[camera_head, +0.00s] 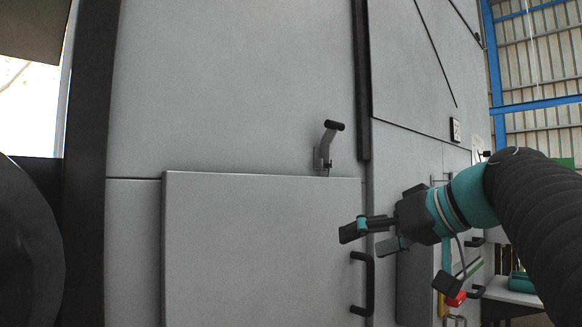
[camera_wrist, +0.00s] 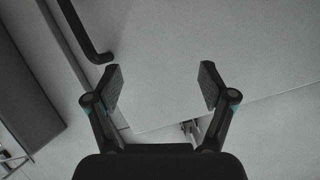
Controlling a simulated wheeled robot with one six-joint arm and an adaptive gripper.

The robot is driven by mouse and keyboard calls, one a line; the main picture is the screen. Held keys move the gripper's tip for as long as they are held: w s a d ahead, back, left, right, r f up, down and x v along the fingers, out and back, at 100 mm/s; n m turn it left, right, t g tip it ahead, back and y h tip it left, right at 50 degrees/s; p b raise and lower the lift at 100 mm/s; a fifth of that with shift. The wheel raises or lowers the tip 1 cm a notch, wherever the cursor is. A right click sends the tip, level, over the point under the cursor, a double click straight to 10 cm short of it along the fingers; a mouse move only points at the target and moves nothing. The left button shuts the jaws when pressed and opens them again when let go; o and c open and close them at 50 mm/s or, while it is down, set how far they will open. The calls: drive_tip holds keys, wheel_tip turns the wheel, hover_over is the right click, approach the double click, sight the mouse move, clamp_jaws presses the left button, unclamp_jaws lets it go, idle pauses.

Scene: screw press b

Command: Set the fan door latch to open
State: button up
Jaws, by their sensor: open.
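The latch (camera_head: 328,146) is a grey lever with a black grip on its top end. It stands nearly upright, leaning right, on a small bracket at the top edge of the lower grey door (camera_head: 255,250). In the wrist view, a small metal part that looks like the latch (camera_wrist: 190,130) shows low, partly hidden behind the right finger. My gripper (camera_head: 368,238) is open and empty, below and to the right of the latch and apart from it. The wrist view shows both fingers spread wide (camera_wrist: 161,87) with the plain door panel beyond.
A black bar handle (camera_head: 367,284) sits on the door's right edge, just below my gripper; it also shows at the wrist view's upper left (camera_wrist: 87,38). A dark vertical strip (camera_head: 361,80) runs above right of the latch. The panel left of the latch is clear.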

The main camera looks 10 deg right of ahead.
drive_tip(key=d+r+n+t+y, duration=0.2)
drive_tip(key=d+r+n, duration=0.15)
drive_tip(key=r, duration=0.65)
drive_tip(key=n+y, duration=0.3)
drive_tip(key=n, duration=0.2)
approach(337, 128)
drive_tip(key=shift+m, duration=0.25)
drive_tip(key=x, duration=0.3)
drive_tip(key=p+x, duration=0.1)
drive_tip(key=x, duration=0.6)
drive_tip(key=shift+w+f, duration=0.25)
drive_tip(key=shift+f, duration=0.1)
clamp_jaws()
drive_tip(key=shift+f, duration=0.1)
